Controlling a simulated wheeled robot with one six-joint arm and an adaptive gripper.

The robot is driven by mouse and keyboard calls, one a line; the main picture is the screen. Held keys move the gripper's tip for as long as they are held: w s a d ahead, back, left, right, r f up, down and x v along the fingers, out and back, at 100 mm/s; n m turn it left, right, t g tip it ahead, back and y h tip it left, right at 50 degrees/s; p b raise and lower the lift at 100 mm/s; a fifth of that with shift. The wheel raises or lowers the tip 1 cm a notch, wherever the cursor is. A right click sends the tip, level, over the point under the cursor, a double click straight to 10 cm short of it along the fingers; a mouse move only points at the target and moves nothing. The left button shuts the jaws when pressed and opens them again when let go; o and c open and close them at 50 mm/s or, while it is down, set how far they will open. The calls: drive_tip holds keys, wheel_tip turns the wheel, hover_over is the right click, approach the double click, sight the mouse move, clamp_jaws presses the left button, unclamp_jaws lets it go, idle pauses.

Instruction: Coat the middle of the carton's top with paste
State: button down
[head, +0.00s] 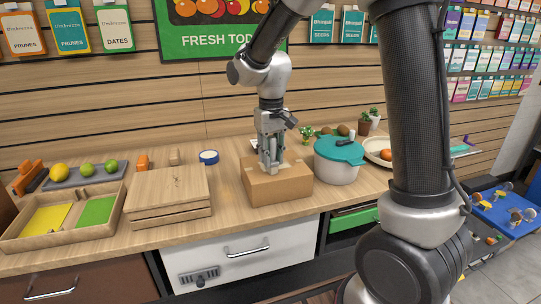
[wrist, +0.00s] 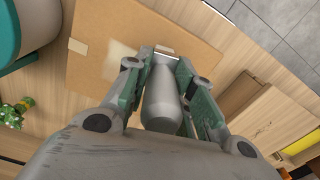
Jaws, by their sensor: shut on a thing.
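The brown cardboard carton (head: 280,188) stands on the wooden counter, left of the white pot. Its top (wrist: 190,28) shows in the wrist view with a pale patch (wrist: 120,50) near the middle and a small whitish mark (wrist: 78,46) towards one edge. My gripper (head: 270,163) points down over the carton's top. In the wrist view its fingers (wrist: 160,75) are closed around a grey tool with a rounded handle (wrist: 160,98). The tool's pale end (wrist: 165,50) is at or just above the cardboard; I cannot tell whether it touches.
A white pot with a teal lid (head: 340,150) stands close right of the carton. A wooden box (head: 168,190) and a blue-rimmed round container (head: 208,156) stand to the left. A tray with yellow and green sections (head: 65,222) is further left. Potted plants (head: 366,122) stand behind.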

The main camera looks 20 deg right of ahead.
sight(271, 137)
drive_tip(key=shift+s+r, duration=0.25)
drive_tip(key=shift+w+r, duration=0.1)
drive_tip(key=shift+r, duration=3.7)
